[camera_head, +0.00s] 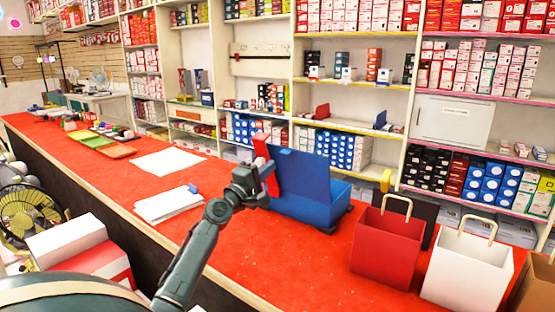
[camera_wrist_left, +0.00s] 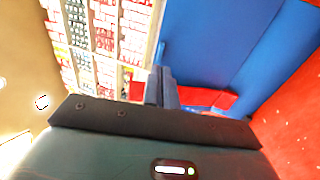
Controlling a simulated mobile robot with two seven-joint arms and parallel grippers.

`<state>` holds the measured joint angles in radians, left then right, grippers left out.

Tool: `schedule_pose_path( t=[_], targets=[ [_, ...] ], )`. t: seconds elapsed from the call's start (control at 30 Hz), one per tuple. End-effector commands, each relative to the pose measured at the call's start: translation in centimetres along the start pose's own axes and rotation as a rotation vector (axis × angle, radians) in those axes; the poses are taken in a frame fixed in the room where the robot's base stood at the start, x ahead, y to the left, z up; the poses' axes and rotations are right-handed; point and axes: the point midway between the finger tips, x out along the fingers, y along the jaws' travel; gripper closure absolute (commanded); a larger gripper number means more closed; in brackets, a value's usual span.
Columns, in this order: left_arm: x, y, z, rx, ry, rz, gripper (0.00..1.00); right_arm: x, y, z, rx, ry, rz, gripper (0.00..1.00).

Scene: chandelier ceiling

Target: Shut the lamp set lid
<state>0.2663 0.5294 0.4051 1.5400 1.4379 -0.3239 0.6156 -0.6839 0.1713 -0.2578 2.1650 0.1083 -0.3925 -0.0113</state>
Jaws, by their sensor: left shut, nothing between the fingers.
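The lamp set is a blue box (camera_head: 307,190) on the red counter, with a tall blue panel standing up, which looks like its raised lid. A red part (camera_head: 265,158) shows at its left end. My left gripper (camera_head: 268,170) is at this left end, close to the red part; I cannot tell whether they touch. In the left wrist view the gripper's fingers (camera_wrist_left: 160,86) are together with nothing between them, and the blue panel (camera_wrist_left: 215,45) fills the upper right. The inside of the box is mostly hidden. My right gripper is not in view.
A red paper bag (camera_head: 386,240) and a white one (camera_head: 466,268) stand right of the box. Folded white paper (camera_head: 168,204) and a flat sheet (camera_head: 168,162) lie to the left. Stocked shelves (camera_head: 350,90) stand behind the counter. The counter in front of the box is clear.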

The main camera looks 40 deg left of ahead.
Motion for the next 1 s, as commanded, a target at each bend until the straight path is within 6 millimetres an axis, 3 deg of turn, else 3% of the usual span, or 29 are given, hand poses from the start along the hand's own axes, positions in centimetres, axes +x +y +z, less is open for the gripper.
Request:
schedule_pose_path(
  t=[0.1,0.3,0.77,1.0],
  targets=[
    [2.2,0.1,-0.1,0.000,0.001,0.002,1.00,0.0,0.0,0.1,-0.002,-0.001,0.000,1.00],
    [4.2,0.0,0.0,0.001,0.000,0.000,1.00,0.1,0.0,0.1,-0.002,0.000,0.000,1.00],
    [4.7,0.0,0.0,0.001,0.000,-0.001,1.00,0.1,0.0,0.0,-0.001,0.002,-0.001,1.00],
    [5.3,0.7,-0.5,0.004,0.001,-0.036,1.00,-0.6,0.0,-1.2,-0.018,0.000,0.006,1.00]
  ],
)
